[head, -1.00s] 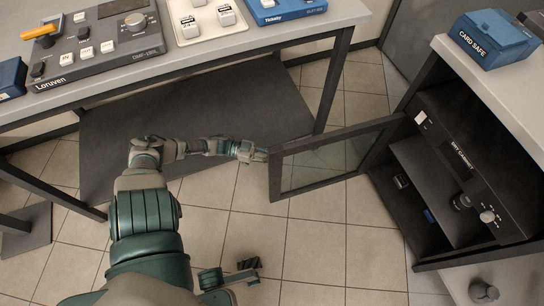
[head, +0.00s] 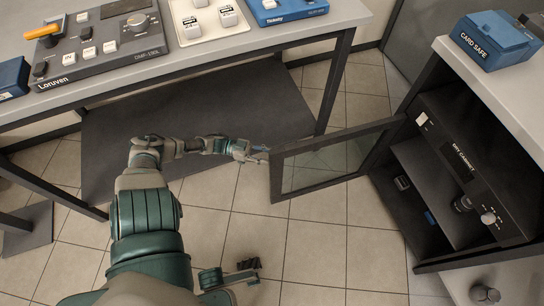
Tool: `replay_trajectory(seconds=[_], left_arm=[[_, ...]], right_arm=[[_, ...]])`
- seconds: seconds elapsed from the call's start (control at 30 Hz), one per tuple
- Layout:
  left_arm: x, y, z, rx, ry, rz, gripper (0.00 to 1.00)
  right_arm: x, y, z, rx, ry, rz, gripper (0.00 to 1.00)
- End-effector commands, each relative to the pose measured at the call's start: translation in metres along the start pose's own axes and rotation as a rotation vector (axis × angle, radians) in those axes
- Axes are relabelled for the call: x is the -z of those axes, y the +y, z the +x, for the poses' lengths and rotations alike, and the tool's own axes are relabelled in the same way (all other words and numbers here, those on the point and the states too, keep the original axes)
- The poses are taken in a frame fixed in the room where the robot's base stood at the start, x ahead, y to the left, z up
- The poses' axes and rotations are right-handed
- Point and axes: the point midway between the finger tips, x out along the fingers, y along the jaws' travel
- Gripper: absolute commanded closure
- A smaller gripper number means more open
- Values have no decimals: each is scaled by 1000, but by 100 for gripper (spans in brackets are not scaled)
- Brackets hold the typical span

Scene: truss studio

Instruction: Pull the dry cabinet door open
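The dry cabinet (head: 465,160) is a dark box under the counter at the right. Its dark-framed glass door (head: 280,182) stands wide open, swung out to the left, and the shelf inside shows. My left gripper (head: 264,154) is at the door's free edge. Its fingers look spread, with no firm hold on the frame visible; whether they touch it is too small to tell. What looks like my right gripper (head: 250,271) is low in the picture, well apart from the door, and its opening is unclear.
A bench (head: 180,60) with control panels stands at the upper left, over a dark lower board (head: 130,125). A blue card safe box (head: 492,40) sits on the counter above the cabinet. Small items lie inside the cabinet. The tiled floor below the door is clear.

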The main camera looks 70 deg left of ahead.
Motion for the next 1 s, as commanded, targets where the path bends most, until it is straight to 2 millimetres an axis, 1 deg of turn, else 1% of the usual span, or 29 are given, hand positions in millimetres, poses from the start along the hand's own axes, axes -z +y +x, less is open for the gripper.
replay_trajectory(seconds=[0.03,0.2,0.3,0.43,0.6,1.0], left_arm=[[-1,0,-11,2,-5,0,61],[-2,-1,-51,3,-4,-2,61],[-2,-2,-71,3,-4,-2,61],[-2,-2,-89,2,-2,-2,61],[-2,-2,-99,2,0,-2,61],[-2,-2,-99,1,0,-2,61]], right_arm=[[0,0,0,1,1,0,60],[0,0,0,2,1,0,60],[0,0,0,2,1,0,60],[0,0,0,2,2,0,60],[0,0,0,3,2,0,60],[-3,-1,1,4,-1,0,60]])
